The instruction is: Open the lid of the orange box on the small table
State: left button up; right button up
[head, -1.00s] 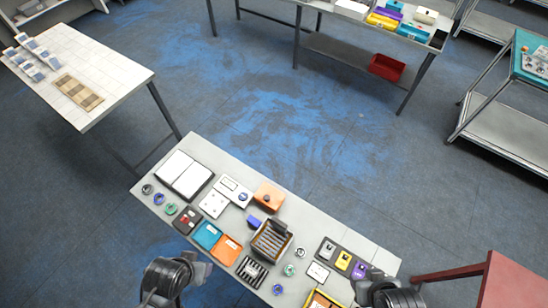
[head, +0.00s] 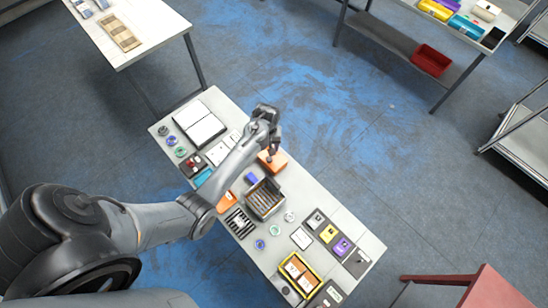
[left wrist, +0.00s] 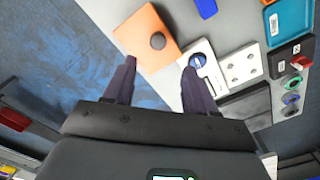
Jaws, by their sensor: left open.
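The orange box (head: 279,163) stands near the far edge of the small table (head: 345,215). In the left wrist view the orange box (left wrist: 138,27) shows a flat top with a dark round knob (left wrist: 158,41); the lid looks closed. My left gripper (head: 270,153) reaches over the table and hides part of the box in the head view. In the left wrist view the left gripper (left wrist: 160,78) is open and empty, its fingers spread with the knob ahead, between their lines. I cannot tell its height above the box. My right gripper is not in view.
A dark slatted container (head: 265,198) and a small blue block (head: 251,177) stand close to the box. A white panel with a blue dial (left wrist: 199,60) lies beside it. The floor (head: 310,120) beyond the table's far edge is clear.

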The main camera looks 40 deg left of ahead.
aim_at(269, 159)
pick_arm(q)
notch_tip(269, 159, down, 10)
jog(key=shift+w+d+f, duration=0.1)
jog(key=shift+w+f, duration=0.05)
dwell(0.4)
grip_shut()
dwell(0.4)
